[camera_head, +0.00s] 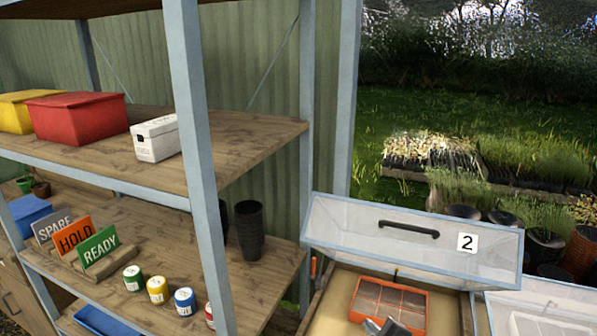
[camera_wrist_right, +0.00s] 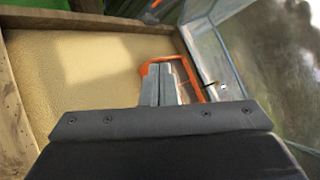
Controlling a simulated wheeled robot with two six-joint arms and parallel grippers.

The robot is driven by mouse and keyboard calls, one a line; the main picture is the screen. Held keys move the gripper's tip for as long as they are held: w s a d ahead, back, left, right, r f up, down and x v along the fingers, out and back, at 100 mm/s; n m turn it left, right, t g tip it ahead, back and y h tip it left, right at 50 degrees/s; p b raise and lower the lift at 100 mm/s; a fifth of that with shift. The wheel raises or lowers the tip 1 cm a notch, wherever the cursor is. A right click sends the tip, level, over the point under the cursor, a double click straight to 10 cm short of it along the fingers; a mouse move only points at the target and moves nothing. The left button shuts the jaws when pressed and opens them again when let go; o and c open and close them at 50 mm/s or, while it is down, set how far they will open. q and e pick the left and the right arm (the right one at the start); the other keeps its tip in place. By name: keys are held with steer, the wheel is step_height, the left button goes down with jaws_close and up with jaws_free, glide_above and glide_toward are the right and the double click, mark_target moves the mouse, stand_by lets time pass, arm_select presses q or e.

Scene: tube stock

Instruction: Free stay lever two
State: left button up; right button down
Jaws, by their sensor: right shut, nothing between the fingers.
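The clear lid marked 2 (camera_head: 412,243) stands raised and tilted over a wooden cold frame (camera_head: 318,309), with a dark handle on it. I cannot make out stay lever two for certain. A small orange piece (camera_head: 313,267) shows at the frame's left edge, and a small dark piece (camera_head: 396,274) shows under the lid. My right gripper (camera_head: 377,325) is at the bottom of the head view, over the orange tray (camera_head: 388,286) inside the frame. In the right wrist view its fingers (camera_wrist_right: 160,82) are together and empty in front of the tray (camera_wrist_right: 188,66). My left gripper is not in view.
A metal-post shelf (camera_head: 196,130) stands at left with a red bin (camera_head: 76,117), a white box (camera_head: 155,139), sign cards and small tins. Another clear lid (camera_head: 545,312) lies lower at right. The sandy bed (camera_wrist_right: 90,80) is bare left of the tray.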

steer(key=s+d+f+n+g+h, duration=0.1)
steer(key=s+d+f+n+g, duration=0.15)
steer(key=s+n, duration=0.55)
steer(key=s+d+f+n+g+h, duration=0.15)
steer(key=s+d+n, duration=0.25)
steer(key=s, duration=0.7)
steer(key=s+d+r+n+g+h, duration=0.25)
steer(key=s+n, duration=0.25)
steer(key=s, duration=0.5)
steer(key=s+d+r+n+g+h, duration=0.1)
steer(key=s+d+n+g, duration=0.3)
steer(key=s, duration=0.6)
step_height(320, 180, down, 30)
steer(key=f+n+b, duration=0.1)
steer(key=b, duration=0.4)
arm_select(q)
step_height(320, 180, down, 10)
steer(key=b, duration=0.4)
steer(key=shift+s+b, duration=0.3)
steer(key=shift+b, duration=0.1)
arm_select(e)
steer(key=s+f+g+y, duration=0.1)
steer(key=s+f, duration=1.4)
steer(key=f, duration=0.4)
steer(key=shift+s+a+f, duration=0.2)
steer(key=shift+s+f, duration=0.1)
steer(key=shift+s, duration=0.1)
